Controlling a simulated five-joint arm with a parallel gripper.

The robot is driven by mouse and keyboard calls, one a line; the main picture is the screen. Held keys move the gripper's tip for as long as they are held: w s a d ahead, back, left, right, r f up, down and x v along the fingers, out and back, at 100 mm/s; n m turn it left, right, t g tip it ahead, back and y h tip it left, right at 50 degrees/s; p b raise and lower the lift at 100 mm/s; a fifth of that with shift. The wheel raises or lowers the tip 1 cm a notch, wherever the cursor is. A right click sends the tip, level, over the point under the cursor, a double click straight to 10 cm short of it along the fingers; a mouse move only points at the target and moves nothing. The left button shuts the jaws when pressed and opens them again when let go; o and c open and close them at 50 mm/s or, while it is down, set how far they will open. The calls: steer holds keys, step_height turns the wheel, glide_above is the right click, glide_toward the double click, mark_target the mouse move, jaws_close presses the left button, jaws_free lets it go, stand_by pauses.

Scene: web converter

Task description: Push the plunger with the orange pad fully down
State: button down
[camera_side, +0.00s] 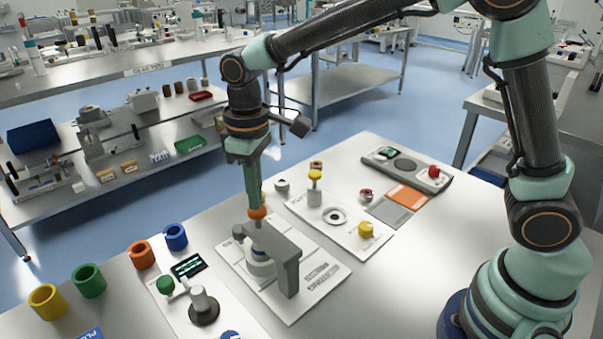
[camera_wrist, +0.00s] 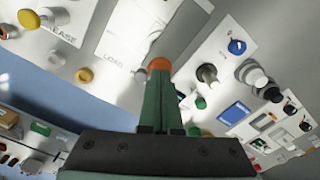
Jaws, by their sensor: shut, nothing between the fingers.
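The orange pad (camera_side: 257,212) tops the plunger of a grey press frame (camera_side: 285,258) on a white panel (camera_side: 315,300). My gripper (camera_side: 254,201) points straight down over the pad, its fingers closed together and empty. The fingertips appear to touch the top of the pad. A white round piece (camera_side: 261,266) sits under the frame's arm. In the wrist view, the orange pad (camera_wrist: 159,64) shows just beyond the tips of my green fingers (camera_wrist: 159,82), which hide most of the press. How far the plunger is down is hard to tell.
A panel with a yellow-topped post (camera_side: 314,176) and a yellow knob (camera_side: 366,229) lies to the right. A panel with a green knob (camera_side: 165,285) and a grey knob (camera_side: 203,304) lies to the left. Coloured rings, including a blue one (camera_side: 175,236), stand at the left edge.

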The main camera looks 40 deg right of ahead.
steer(key=shift+f, duration=1.5)
steer(key=shift+r, duration=2)
step_height(320, 180, up, 6)
